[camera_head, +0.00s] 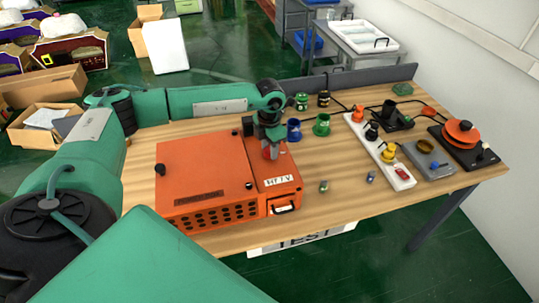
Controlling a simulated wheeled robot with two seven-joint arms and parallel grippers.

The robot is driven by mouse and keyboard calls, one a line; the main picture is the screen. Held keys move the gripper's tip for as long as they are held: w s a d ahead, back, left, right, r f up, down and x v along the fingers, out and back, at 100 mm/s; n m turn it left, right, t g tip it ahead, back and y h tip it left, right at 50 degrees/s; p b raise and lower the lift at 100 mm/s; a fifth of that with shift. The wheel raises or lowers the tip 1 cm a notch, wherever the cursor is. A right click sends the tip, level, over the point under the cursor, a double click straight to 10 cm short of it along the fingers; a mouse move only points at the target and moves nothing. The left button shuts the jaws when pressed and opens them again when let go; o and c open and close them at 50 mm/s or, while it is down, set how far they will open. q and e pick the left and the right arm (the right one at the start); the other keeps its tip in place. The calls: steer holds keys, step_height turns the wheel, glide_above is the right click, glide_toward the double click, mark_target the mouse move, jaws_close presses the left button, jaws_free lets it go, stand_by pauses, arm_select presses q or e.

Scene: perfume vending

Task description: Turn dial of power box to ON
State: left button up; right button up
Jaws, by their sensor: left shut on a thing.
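My right gripper does not show; a green part of my own body fills the bottom of the view.
Right of the box stand coloured cups (321,125), a white strip (380,150) with coloured plugs, a grey tray (427,158) and a black base with an orange disc (462,133). Cardboard boxes are on the floor at left.

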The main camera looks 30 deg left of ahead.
mark_target(269, 150)
arm_select(q)
steer(key=m+b, duration=0.5)
steer(key=shift+f+b, duration=0.15)
steer(key=shift+b, duration=0.15)
steer(key=shift+r+m+b, duration=0.2)
steer(key=shift+m+b, duration=1)
steer(key=shift+m, duration=0.3)
steer(key=o, duration=1)
step_height(269, 150, up, 14)
steer(key=b, duration=0.3)
